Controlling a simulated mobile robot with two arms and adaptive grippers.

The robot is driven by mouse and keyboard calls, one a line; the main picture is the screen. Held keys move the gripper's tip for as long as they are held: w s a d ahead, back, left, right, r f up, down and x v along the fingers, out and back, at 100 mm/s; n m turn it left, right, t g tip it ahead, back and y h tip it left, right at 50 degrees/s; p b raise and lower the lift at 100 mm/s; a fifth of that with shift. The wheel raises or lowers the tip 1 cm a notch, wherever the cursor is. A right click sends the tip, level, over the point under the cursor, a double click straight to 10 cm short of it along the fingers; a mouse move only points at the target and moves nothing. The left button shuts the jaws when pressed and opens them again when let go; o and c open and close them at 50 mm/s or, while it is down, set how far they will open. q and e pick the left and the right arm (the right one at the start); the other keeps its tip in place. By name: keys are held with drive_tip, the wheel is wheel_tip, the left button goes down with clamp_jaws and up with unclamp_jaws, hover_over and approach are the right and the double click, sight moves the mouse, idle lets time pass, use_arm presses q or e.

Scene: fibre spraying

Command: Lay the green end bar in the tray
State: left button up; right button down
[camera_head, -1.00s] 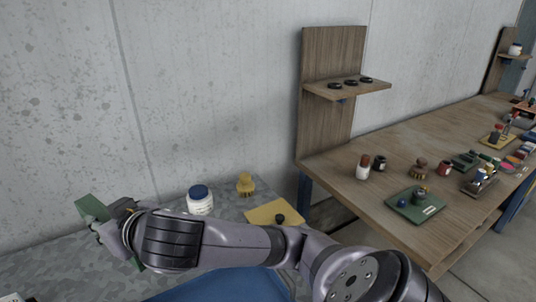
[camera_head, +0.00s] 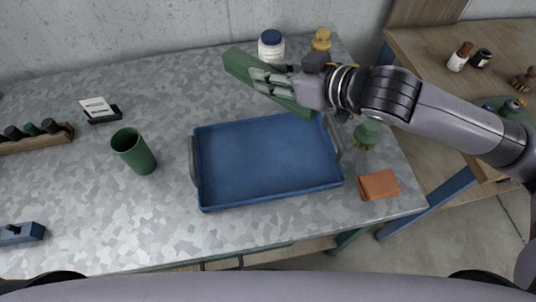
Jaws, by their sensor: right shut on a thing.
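The green end bar (camera_head: 243,66) is a long green block held slanted in my right gripper (camera_head: 272,82), above the far edge of the blue tray. My right gripper is shut on it, with its fingers across the bar's side. The blue tray (camera_head: 265,160) lies on the grey mottled table, empty, with grey handles at its left and right ends. The arm covers part of the area behind the tray's right corner. My left gripper is not in view.
A green cup (camera_head: 134,151) stands left of the tray. A brown block (camera_head: 379,185) and a green-handled brush (camera_head: 366,134) are to its right. A white jar (camera_head: 271,46) and a yellow brush (camera_head: 321,40) stand behind.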

drive_tip(key=shift+s+a+f+n+g+y, duration=0.4)
drive_tip(key=shift+s+a+n+y, duration=0.1)
drive_tip(key=shift+a, duration=0.1)
hover_over(266, 152)
wheel_tip(266, 152, down, 15)
drive_tip(key=shift+f+p, duration=0.15)
drive_tip(key=shift+p, duration=0.15)
drive_tip(key=shift+w+f, duration=0.1)
drive_tip(key=shift+f, duration=2.35)
drive_tip(key=shift+f, duration=0.2)
drive_tip(key=c, duration=1.2)
unclamp_jaws()
